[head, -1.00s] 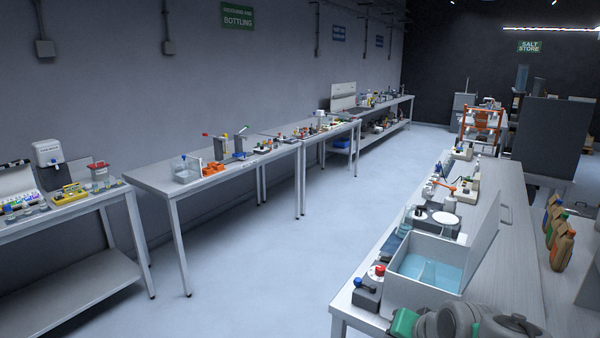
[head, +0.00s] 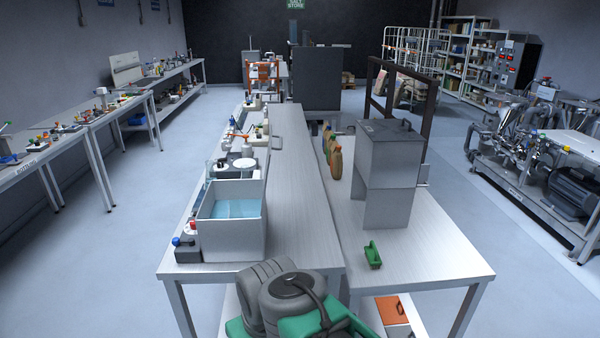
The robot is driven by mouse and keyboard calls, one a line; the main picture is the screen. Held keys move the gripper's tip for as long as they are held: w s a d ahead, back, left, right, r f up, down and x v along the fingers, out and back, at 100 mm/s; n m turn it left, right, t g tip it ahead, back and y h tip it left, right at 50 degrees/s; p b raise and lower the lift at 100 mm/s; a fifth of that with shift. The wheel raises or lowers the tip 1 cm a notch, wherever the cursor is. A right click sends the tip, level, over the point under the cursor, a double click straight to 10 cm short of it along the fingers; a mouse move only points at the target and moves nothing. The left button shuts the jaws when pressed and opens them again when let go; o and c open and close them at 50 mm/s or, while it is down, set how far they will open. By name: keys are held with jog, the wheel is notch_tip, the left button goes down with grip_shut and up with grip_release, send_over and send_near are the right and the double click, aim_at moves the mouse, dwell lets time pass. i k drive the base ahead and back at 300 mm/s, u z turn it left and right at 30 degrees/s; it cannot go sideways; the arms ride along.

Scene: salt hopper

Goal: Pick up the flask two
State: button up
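No flask clearly marked as two can be made out. An open grey water bath (head: 253,238) with pale blue water stands on the near left bench, and a faint clear shape shows in its water, too small to identify. Behind the bath are small items and a round white plate (head: 243,163); I cannot tell whether one of them is the flask. Parts of my own grey and green arm show at the bottom, in front of the benches. My gripper's fingers are not in view.
The left bench (head: 290,185) has free top space right of the bath. The adjoining right bench (head: 420,255) carries a grey box cabinet (head: 388,175), a green scoop (head: 373,254) and several bottles (head: 333,158). Open floor (head: 130,225) lies to the left.

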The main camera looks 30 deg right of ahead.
aim_at(235, 211)
jog(key=z, duration=0.4)
jog(key=k, duration=0.9)
jog(key=z, duration=1)
jog(key=i, duration=1.55)
jog(key=u, duration=1.05)
jog(key=i, duration=0.3)
jog(key=u, duration=0.45)
